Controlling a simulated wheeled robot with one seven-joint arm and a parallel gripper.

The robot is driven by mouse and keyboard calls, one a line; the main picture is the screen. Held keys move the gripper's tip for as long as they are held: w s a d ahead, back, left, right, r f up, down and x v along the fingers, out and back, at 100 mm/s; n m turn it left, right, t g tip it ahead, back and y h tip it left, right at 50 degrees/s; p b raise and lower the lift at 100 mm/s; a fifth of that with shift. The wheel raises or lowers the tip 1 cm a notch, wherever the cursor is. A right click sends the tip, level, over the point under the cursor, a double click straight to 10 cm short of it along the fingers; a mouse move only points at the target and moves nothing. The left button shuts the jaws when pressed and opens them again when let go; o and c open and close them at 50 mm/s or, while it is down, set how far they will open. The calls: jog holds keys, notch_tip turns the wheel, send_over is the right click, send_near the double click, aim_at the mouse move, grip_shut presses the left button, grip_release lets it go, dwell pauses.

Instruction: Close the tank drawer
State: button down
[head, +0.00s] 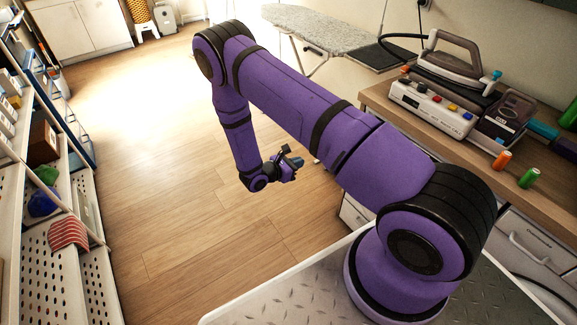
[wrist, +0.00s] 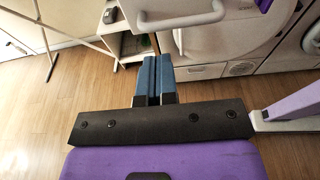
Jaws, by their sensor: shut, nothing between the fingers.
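My gripper (head: 292,163) is low over the open floor in the head view, left of the counter and at the end of the bent purple arm. In the wrist view its two blue fingers (wrist: 154,78) are together with nothing between them. A white drawer-like part with a loop handle (wrist: 190,18) juts in at the top of the wrist view, just beyond the fingertips and apart from them. It may be the tank drawer; I cannot read a label. In the head view, white handled fronts (head: 527,248) show under the counter, partly hidden by my arm.
White appliances with round doors (wrist: 232,38) stand right of the fingers. The counter (head: 380,98) carries an iron (head: 445,58), a control box (head: 432,108) and spools (head: 528,178). An ironing board (head: 330,32) stands behind; shelving (head: 45,250) lines the left. The middle floor is clear.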

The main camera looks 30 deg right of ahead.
jog(key=x, duration=0.6)
jog(key=shift+d, duration=0.4)
jog(key=shift+d+f, duration=0.1)
jog(key=r+x, duration=0.1)
jog(key=x, duration=0.7)
jog(key=r+x, duration=0.2)
jog(key=x, duration=0.7)
jog(key=d+r+x, duration=0.1)
jog(key=r+x, duration=0.1)
jog(key=x, duration=0.6)
jog(key=shift+d, duration=0.2)
jog(key=shift+a, duration=0.1)
jog(key=shift+a+r, duration=0.1)
jog(key=shift+a, duration=0.15)
jog(key=v, duration=1.3)
jog(key=shift+s+a, duration=0.1)
jog(key=shift+a, duration=0.2)
jog(key=shift+r, duration=0.15)
